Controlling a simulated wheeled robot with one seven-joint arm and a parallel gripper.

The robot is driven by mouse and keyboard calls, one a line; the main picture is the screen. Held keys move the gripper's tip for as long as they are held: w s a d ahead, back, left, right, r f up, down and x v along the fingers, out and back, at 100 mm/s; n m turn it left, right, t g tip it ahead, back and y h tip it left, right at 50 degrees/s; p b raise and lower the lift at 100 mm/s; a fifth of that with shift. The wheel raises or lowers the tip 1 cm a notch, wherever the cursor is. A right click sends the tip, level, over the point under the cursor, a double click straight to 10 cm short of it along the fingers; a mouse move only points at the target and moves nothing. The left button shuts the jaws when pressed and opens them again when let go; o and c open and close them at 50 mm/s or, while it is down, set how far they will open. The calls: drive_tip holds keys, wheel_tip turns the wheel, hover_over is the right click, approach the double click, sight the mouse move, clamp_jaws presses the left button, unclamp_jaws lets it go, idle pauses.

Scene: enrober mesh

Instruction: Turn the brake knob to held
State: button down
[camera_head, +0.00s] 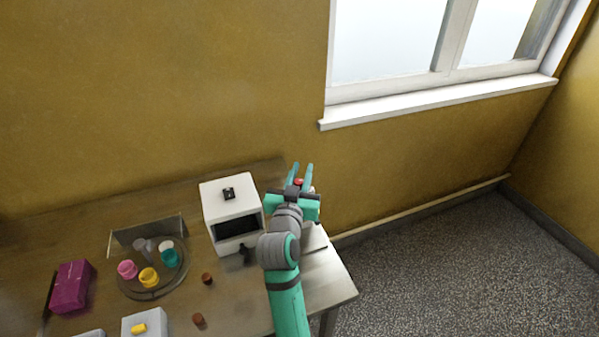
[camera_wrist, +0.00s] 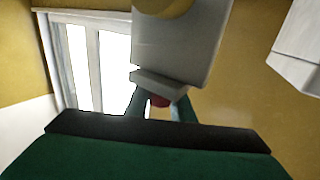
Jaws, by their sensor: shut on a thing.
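My gripper (camera_head: 302,176) is beyond the right side of the white machine, near the back right of the table. Its teal fingers are around a small red piece (camera_head: 299,182). In the wrist view the red piece (camera_wrist: 159,101) shows between the fingers, just under a grey block (camera_wrist: 185,50) with a ledge. Most of it is hidden, and I cannot tell whether it is the brake knob or how it is turned. A black part (camera_head: 244,252) sits below the opening.
A round tray (camera_head: 130,293) with pink, yellow and teal pots stands left of the machine. A magenta box (camera_head: 70,287) is at the far left. Two small brown pieces (camera_head: 207,278) lie in front. The wall and window (camera_head: 400,45) are behind.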

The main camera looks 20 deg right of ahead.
sight(296, 184)
drive_tip(key=shift+s+d+m+g+h, duration=0.1)
drive_tip(key=shift+d+m+g+h, duration=0.1)
drive_tip(key=shift+m+g+h, duration=0.55)
drive_tip(key=shift+s+d+m+g+h, duration=0.15)
drive_tip(key=shift+m+g+h, duration=0.35)
drive_tip(key=shift+h, duration=0.35)
drive_tip(key=shift+d, duration=0.1)
drive_tip(key=c, duration=1.5)
unclamp_jaws()
drive_tip(key=shift+c, duration=0.2)
drive_tip(key=v, duration=0.9)
drive_tip(key=shift+a, duration=0.4)
drive_tip(key=shift+s+a, duration=0.35)
drive_tip(key=shift+s, duration=0.2)
